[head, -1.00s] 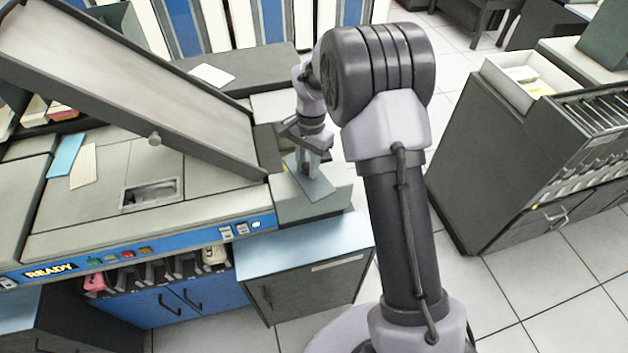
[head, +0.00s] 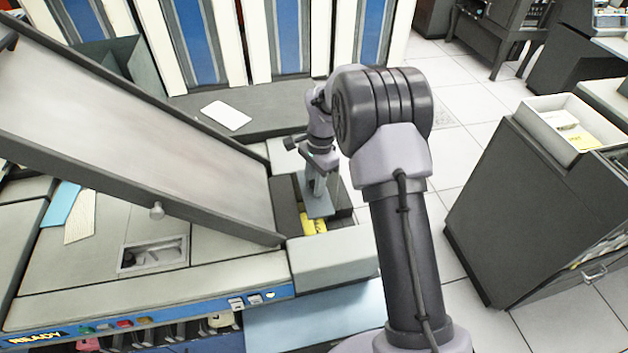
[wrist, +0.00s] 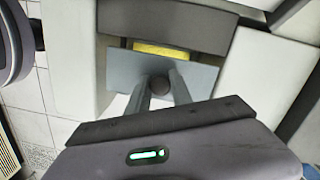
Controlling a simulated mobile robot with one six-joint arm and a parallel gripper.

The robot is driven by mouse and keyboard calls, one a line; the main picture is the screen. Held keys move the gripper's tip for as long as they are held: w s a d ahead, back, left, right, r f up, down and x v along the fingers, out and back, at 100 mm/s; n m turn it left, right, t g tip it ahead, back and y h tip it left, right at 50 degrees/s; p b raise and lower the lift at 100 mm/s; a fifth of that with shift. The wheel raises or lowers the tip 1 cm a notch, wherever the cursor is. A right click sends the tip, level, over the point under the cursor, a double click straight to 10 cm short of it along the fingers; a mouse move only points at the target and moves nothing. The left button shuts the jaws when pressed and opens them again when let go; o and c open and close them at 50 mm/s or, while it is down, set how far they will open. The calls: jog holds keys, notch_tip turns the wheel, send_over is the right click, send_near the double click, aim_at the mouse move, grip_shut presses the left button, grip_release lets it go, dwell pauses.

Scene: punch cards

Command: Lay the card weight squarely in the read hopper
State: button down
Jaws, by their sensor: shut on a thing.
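The card weight is a flat grey-blue plate (head: 320,208) with a dark knob (wrist: 159,84). My gripper (head: 316,188) is shut on the knob; in the wrist view its fingers (wrist: 159,92) stand on either side of it. The read hopper (head: 286,207) is a dark-walled slot at the right end of the machine, with yellow cards (head: 313,224) inside. The plate is over the hopper and covers part of the cards. In the wrist view its long edge runs roughly parallel to the hopper's dark wall (wrist: 170,22). I cannot tell the gap below it.
A sloping grey panel (head: 140,130) rises just left of the hopper. A pale block (head: 333,258) borders the hopper's near side. A white card (head: 226,115) lies on the dark ledge behind. A cabinet with a white tray (head: 565,135) stands apart at right.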

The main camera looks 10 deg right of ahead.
notch_tip(320, 180, down, 12)
jog(key=b, duration=0.5)
jog(key=shift+s+r+b, duration=0.15)
jog(key=shift+s+b, duration=0.2)
jog(key=shift+b, duration=0.05)
jog(key=shift+f+b, duration=1.1)
jog(key=shift+f, duration=0.45)
jog(key=shift+f+b, duration=1.6)
jog(key=shift+f, duration=0.6)
jog(key=c, duration=1.1)
grip_release()
jog(key=shift+o, duration=0.2)
jog(key=shift+r, duration=0.1)
